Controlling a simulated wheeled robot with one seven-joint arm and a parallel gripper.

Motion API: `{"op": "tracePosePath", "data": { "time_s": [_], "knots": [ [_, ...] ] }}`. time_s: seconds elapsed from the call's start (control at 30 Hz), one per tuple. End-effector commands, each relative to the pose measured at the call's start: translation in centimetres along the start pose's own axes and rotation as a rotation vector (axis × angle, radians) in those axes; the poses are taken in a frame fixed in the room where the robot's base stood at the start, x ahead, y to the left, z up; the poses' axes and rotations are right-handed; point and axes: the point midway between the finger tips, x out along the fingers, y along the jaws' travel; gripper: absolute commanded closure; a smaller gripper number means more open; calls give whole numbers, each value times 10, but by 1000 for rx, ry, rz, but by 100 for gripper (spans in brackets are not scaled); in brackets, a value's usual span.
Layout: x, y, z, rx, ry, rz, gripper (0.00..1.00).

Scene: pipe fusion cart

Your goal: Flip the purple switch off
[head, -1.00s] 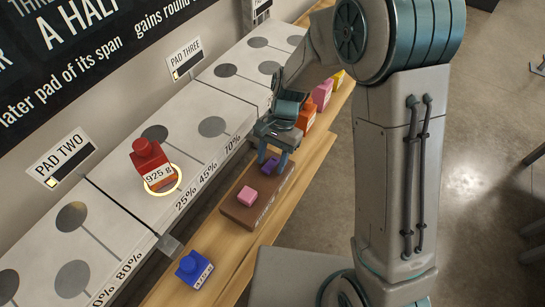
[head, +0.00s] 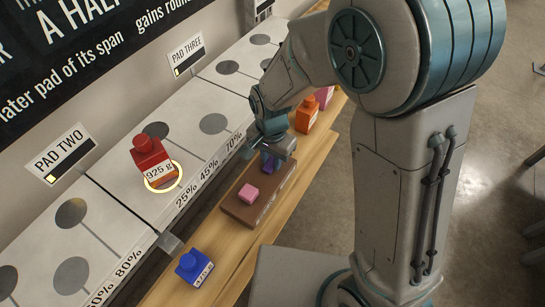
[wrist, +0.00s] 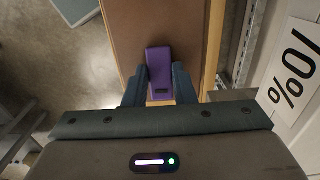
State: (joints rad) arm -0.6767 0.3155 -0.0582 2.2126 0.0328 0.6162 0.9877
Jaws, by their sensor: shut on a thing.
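The purple switch (head: 268,163) sits at the far end of a brown block (head: 243,212) on the wooden shelf, partly hidden by my fingers in the head view. In the wrist view the purple switch (wrist: 160,70) is a long purple piece with a dark slot near its lower end. My gripper (head: 275,158) is down over it. In the wrist view my gripper (wrist: 157,88) has one finger on each side of the purple switch, shut on its lower end. A pink switch (head: 248,192) stands on the same block, nearer the camera.
A blue weight (head: 193,267) stands on the shelf in front of the block, and an orange weight (head: 309,114) stands behind it. A red 925 g weight (head: 149,158) sits on the grey pad counter to the left. Open floor lies to the right.

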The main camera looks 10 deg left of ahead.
Motion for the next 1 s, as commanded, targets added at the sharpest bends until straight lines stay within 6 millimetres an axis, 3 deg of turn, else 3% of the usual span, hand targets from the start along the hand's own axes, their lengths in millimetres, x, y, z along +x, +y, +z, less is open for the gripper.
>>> {"op": "tracePosePath", "data": {
  "time_s": [0.33, 0.37, 0.43, 0.77, 1.0],
  "knots": [
    [-1, 0, 0, 0, 9, -1, 99],
    [-1, 0, 0, 0, 9, -1, 71],
    [-1, 0, 0, 0, 9, -1, 55],
    [-3, -1, 0, -1, 9, -3, 55],
    [-38, -1, 0, -1, 11, -7, 55]
  ]
}}
